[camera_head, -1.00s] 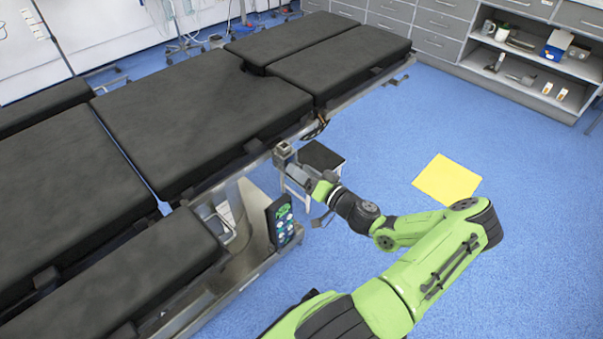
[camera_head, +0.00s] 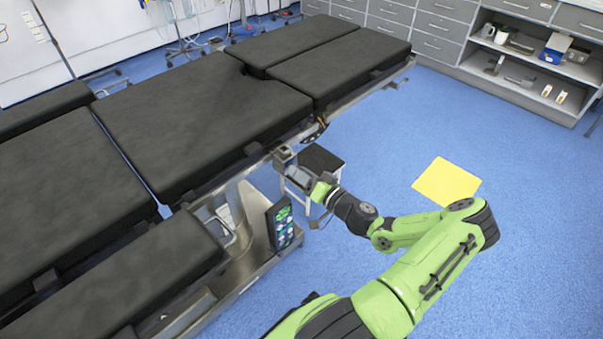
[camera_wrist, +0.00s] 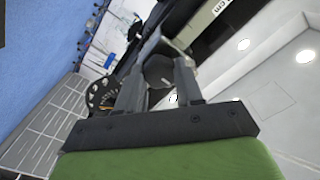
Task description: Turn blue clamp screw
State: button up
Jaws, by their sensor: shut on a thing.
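A metal clamp (camera_head: 284,154) sits on the side rail of the operating table (camera_head: 205,115), near the table's middle. My gripper (camera_head: 293,170) reaches it from the right, just below the dark padding. In the wrist view my gripper (camera_wrist: 157,76) is shut on a dark grey knob-like screw (camera_wrist: 158,70), with one finger on each side of it. No blue shows on the screw in either view. The fingers partly hide it, and in the head view it is too small to make out.
A small dark-topped stool (camera_head: 322,158) stands behind my gripper. A yellow sheet (camera_head: 446,182) lies on the open blue floor. Shelves (camera_head: 535,65) stand at back right.

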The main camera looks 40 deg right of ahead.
jog(key=n+p, duration=0.3)
jog(key=n, duration=0.8)
jog(key=n+p, duration=0.3)
jog(key=n, duration=0.7)
jog(key=n+p, duration=0.3)
jog(key=n, duration=0.8)
jog(key=shift+a+f+n, duration=0.3)
jog(key=shift+f, duration=0.05)
dwell(0.4)
dwell(0.5)
jog(key=o, duration=1)
jog(key=shift+r, duration=0.1)
jog(key=shift+o, duration=0.2)
